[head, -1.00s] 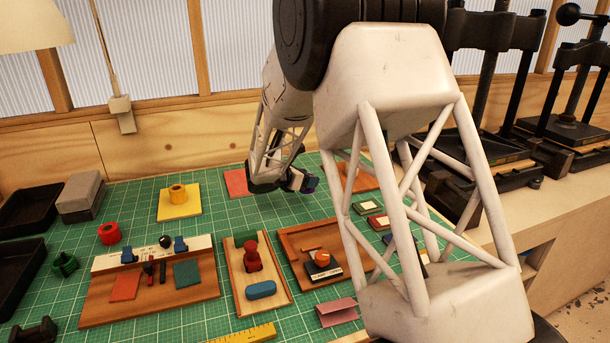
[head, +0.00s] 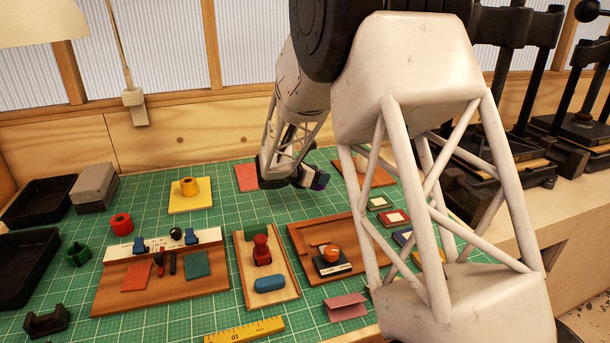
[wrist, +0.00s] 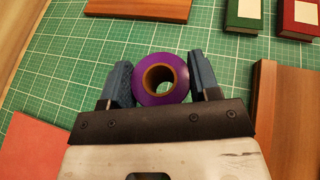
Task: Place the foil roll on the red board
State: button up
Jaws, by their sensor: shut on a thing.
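A purple foil roll (wrist: 140,82) with a tan core is between the two blue fingers of my gripper (wrist: 158,72) in the wrist view. The gripper is shut on it. In the head view my gripper (head: 308,178) is over the back of the green mat, with a bit of the purple roll (head: 321,180) showing at its right. The red board (head: 246,176) lies flat at the back of the mat, left of my gripper and partly behind my arm. It also shows at the lower left of the wrist view (wrist: 35,148). The part of it I see is bare.
A yellow roll (head: 189,187) stands on a yellow board (head: 190,206); a red roll (head: 121,223) and green roll (head: 76,254) are at the left. A wooden board (head: 375,175) lies to the right. Wooden trays fill the front; open mat surrounds the red board.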

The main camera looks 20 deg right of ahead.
jog(key=w+a+n+t+y, duration=0.1)
jog(key=w+a+n+t, duration=0.1)
jog(key=a, duration=0.6)
jog(key=w+a+r+n+t+y, duration=0.1)
jog(key=w+a+n+t, duration=0.1)
jog(key=a, duration=0.6)
jog(key=shift+w+a+r, duration=0.15)
jog(key=shift+w+a, duration=0.2)
jog(key=shift+w, duration=0.5)
jog(key=w, duration=0.5)
jog(key=w+f, duration=0.1)
jog(key=w, duration=1)
jog(key=shift+a+f, duration=0.2)
jog(key=shift+f, duration=0.05)
jog(key=shift+f, duration=0.15)
jog(key=shift+f, duration=1.6)
jog(key=shift+f, duration=0.15)
